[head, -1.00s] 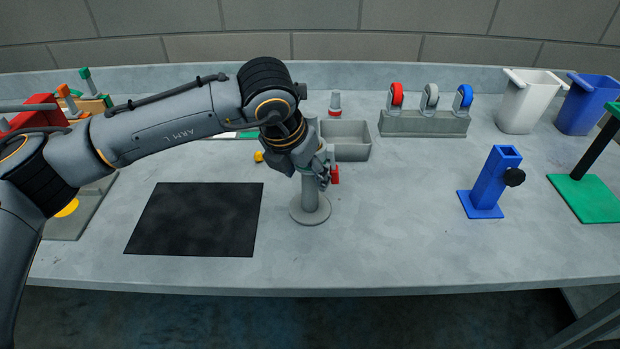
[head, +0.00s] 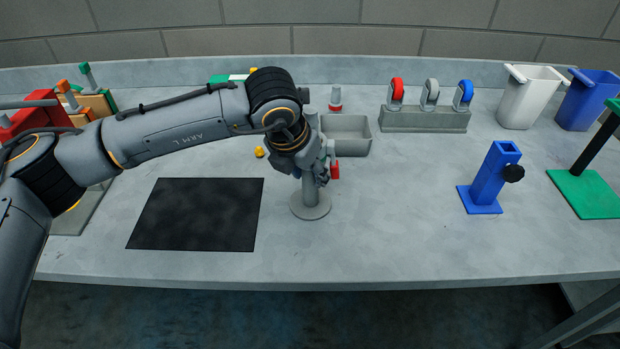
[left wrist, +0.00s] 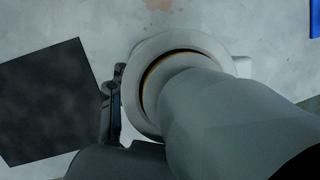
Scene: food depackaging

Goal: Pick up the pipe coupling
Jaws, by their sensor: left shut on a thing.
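My left gripper (head: 320,174) is shut at the top of a grey upright post with a round base (head: 311,207), standing on the table right of the black mat. In the left wrist view a large grey tubular piece, which looks like the pipe coupling (left wrist: 215,112), fills the lower right, with a pale ring around its far end. A dark finger (left wrist: 112,105) lies along its left side; the other finger is hidden. In the head view the gripper hides most of the coupling, and I cannot tell whether it is clear of the post. My right gripper is not in view.
A red item (head: 335,171) is close to the gripper's right side. A grey open bin (head: 347,147) stands behind. The black mat (head: 195,215) lies left. A blue stand (head: 490,183) is at the right; the table between is clear.

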